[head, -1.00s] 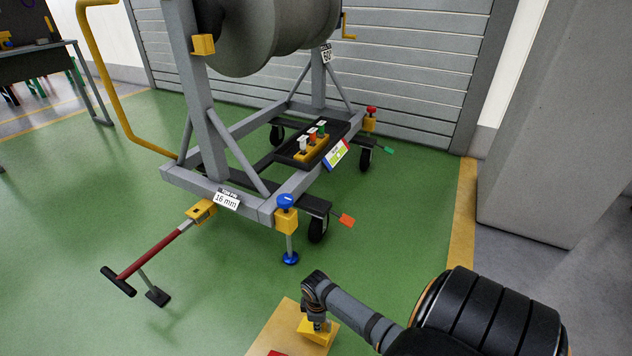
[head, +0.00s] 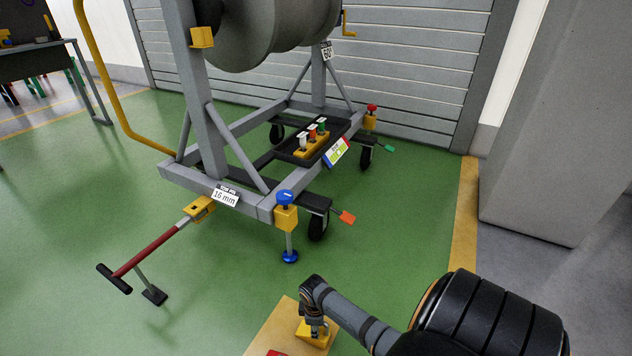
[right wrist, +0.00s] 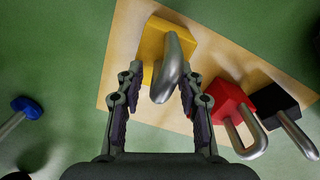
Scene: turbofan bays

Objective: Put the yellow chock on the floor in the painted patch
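The yellow chock (head: 318,340) sits on a tan rectangle (head: 270,330) on the green floor, at the bottom of the head view. In the right wrist view the yellow chock (right wrist: 160,38) shows its grey metal loop handle (right wrist: 168,75). My right gripper (right wrist: 162,85) points down at it. Its two fingers stand apart on either side of the handle, with gaps showing, so it looks open. In the head view my right gripper (head: 317,330) is right over the chock. I cannot identify a separate painted patch for certain. My left gripper is out of view.
A red chock (right wrist: 228,98) and a black chock (right wrist: 268,98) stand close to the right on the tan rectangle (right wrist: 120,70). A grey wheeled stand (head: 235,200) with a blue-footed jack (head: 288,257) is beyond. Green floor is clear right of the stand. A pillar (head: 550,130) stands at right.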

